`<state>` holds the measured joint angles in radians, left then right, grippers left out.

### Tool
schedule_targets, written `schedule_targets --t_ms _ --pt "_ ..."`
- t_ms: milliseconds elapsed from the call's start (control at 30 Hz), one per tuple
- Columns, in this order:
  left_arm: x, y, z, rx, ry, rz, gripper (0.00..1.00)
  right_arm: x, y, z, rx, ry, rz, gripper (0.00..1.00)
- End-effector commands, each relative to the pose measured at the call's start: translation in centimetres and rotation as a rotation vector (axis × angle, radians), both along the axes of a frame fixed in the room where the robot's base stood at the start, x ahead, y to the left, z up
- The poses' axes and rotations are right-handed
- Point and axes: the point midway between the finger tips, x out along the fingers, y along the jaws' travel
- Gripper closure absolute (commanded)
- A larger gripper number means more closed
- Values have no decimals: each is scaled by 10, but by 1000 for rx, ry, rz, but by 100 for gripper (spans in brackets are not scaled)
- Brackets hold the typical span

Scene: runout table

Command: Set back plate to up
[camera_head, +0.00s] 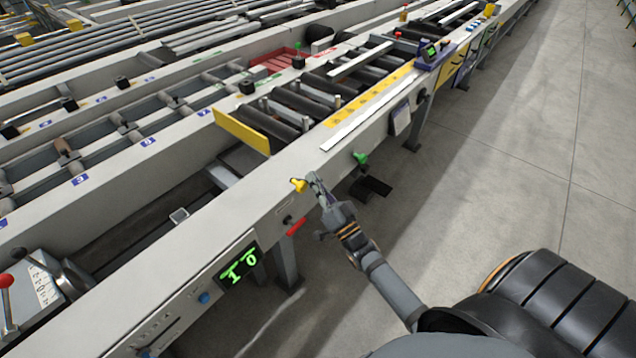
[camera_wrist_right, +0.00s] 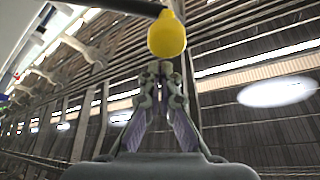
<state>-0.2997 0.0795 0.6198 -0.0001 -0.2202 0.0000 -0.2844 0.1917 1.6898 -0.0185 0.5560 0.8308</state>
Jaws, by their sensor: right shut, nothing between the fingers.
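A yellow plate (camera_head: 242,131), which looks like the back plate, stands on edge across the near end of the roller section in the head view. A yellow knob (camera_head: 298,184) sticks out from the front side of the table rail. My right gripper (camera_head: 312,178) is shut and empty just right of this knob. In the right wrist view the yellow knob (camera_wrist_right: 167,35) is on a dark lever, just beyond the shut fingertips (camera_wrist_right: 161,70). I cannot tell whether they touch it. My left gripper is not in view.
A green knob (camera_head: 360,158) sits farther along the rail, and a red handle (camera_head: 297,227) lies below the yellow knob. A green digital display (camera_head: 238,266) reads 10. Open concrete floor (camera_head: 500,180) lies to the right of the table.

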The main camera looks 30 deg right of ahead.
Motion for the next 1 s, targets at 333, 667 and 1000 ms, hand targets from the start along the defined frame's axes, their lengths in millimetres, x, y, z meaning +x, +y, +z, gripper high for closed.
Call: schedule_targets --t_ms 333,667,1000 --pt "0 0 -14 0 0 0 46 -2 5 -8 -102 -42 0 100" --pt "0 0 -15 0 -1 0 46 -2 5 -9 -115 -46 0 100" --pt "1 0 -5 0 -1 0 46 1 3 3 -115 -46 0 100"
